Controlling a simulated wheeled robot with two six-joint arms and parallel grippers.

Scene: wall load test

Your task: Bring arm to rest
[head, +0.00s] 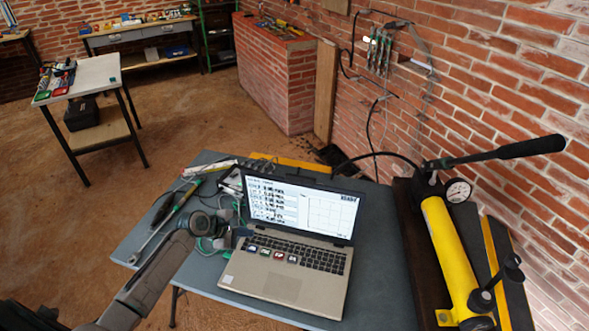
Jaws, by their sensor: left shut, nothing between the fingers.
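My left arm comes in from the lower left and reaches over the grey-blue table (375,290). My left gripper (228,236) is shut and empty, by the left edge of the open laptop (285,275). I cannot tell whether it touches anything there. Green cable lies around and below it and partly hides behind it. My right gripper is not in the head view.
A yellow hand pump (445,250) with a black lever and a gauge (458,191) stands right of the laptop near the brick wall (490,80). Tools (165,220) lie on the table's left side. The brown floor (180,130) beyond is mostly clear.

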